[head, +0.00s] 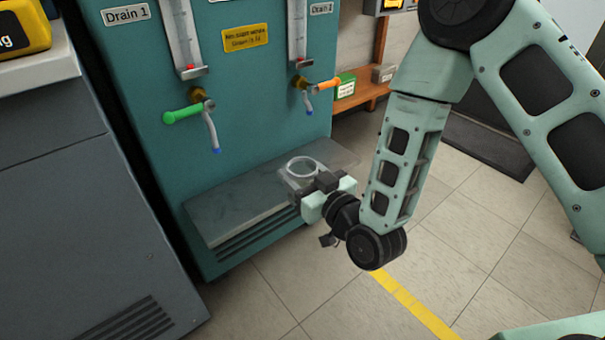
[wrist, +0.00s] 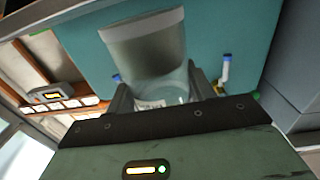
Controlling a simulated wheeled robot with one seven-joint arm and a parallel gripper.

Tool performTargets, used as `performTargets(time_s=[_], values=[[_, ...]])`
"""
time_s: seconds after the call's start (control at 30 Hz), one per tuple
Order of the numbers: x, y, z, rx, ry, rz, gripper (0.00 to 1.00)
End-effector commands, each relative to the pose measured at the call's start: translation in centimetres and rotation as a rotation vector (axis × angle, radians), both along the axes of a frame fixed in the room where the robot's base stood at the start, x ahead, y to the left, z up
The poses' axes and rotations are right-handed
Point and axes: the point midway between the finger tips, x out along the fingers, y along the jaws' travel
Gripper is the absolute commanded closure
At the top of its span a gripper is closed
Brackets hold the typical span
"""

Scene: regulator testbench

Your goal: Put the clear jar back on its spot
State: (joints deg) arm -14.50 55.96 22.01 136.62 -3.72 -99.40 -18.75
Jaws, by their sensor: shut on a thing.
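The clear jar (head: 304,169) is see-through with a pale round rim. In the head view it is at my gripper's tip, over the right part of the grey shelf (head: 235,205) on the teal bench. My gripper (head: 304,190) is shut on the jar. In the wrist view the jar (wrist: 150,60) stands out between the two dark fingers (wrist: 165,92). I cannot tell whether the jar's base touches the shelf. Any marked spot for the jar is not clearly visible.
Above the shelf are the Drain 1 tap with a green handle (head: 183,113) and the Drain 2 tap with an orange handle (head: 327,85). Both spouts hang over it. The shelf's left part is bare. A grey cabinet (head: 80,200) stands at the left. Open tiled floor lies in front.

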Motion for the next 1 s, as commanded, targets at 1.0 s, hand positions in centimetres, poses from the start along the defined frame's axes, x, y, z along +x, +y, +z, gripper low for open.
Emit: performTargets(time_s=[1.0], values=[[6.9, 4.7, -1.1, 0.001, -0.001, 0.000, 0.74]])
